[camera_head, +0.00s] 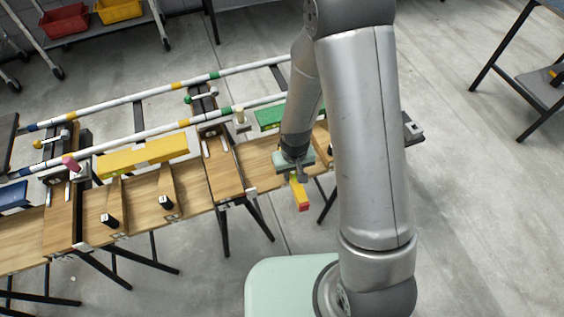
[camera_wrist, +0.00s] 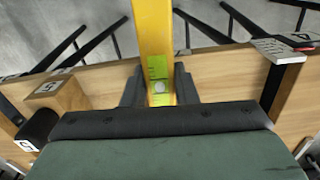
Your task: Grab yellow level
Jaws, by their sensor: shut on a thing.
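The yellow level (camera_wrist: 153,30) is a long yellow bar with a green vial window. In the wrist view it runs from between my fingers to the top edge. My gripper (camera_wrist: 159,86) is shut on it, one dark finger on each side. In the head view my gripper (camera_head: 297,174) is over the front edge of the wooden bench, and the level (camera_head: 299,190) sticks out below it, ending in a red tip. The rest of the level is hidden by my gripper and arm.
A larger yellow block (camera_head: 143,156) lies on the wooden bench (camera_head: 140,212) at left, near black-ended wooden pieces. A green block (camera_head: 270,118) sits behind my gripper. White striped rails (camera_head: 150,93) run along the back.

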